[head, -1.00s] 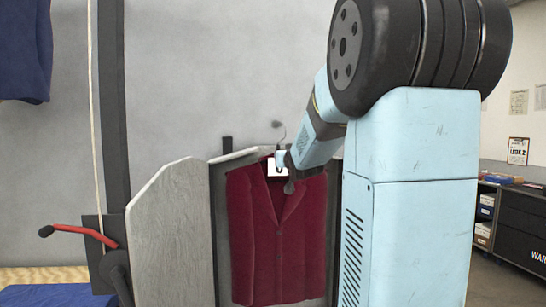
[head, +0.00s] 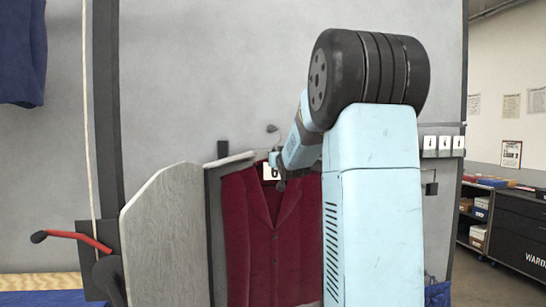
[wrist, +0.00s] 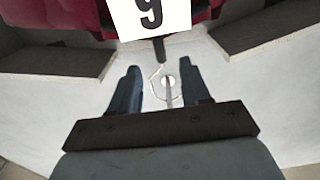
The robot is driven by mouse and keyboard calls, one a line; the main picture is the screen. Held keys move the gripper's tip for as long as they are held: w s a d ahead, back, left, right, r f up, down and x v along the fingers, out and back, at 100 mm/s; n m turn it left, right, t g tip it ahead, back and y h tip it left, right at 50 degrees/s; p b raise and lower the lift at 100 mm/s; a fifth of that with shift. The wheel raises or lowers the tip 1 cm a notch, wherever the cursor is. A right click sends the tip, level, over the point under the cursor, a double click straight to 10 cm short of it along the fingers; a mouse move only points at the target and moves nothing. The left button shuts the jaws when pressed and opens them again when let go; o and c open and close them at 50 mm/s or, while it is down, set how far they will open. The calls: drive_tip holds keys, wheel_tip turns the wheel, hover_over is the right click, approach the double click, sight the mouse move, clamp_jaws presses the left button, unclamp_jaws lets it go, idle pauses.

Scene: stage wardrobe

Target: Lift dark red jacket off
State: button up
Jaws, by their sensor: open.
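The dark red jacket (head: 263,250) hangs upright in the middle of the head view, in front of a grey panel. A white tag with a number (head: 270,172) is at its collar, and a hook shows just above. My gripper (head: 277,160) is at the collar, partly hidden by my own arm. In the wrist view my gripper (wrist: 162,85) is open, with its two dark fingers apart on either side of a thin hook or wire (wrist: 165,75). The jacket (wrist: 55,25) and the tag (wrist: 150,15) lie just beyond the fingertips. I cannot tell whether the fingers touch the hook.
A pale wooden panel (head: 165,235) stands left of the jacket. A red lever (head: 75,238) and a rope (head: 87,130) are further left. Dark blue cloth (head: 22,55) hangs at upper left. Shelves with boxes (head: 478,215) stand at right.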

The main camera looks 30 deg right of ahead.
drive_tip(key=shift+x, duration=4.2)
clamp_jaws()
drive_tip(key=shift+r, duration=0.2)
drive_tip(key=shift+r, duration=0.35)
drive_tip(key=shift+s, duration=0.15)
drive_tip(key=v, duration=0.8)
drive_tip(key=shift+s+a, duration=0.15)
drive_tip(key=shift+s, duration=0.25)
drive_tip(key=shift+s, duration=0.1)
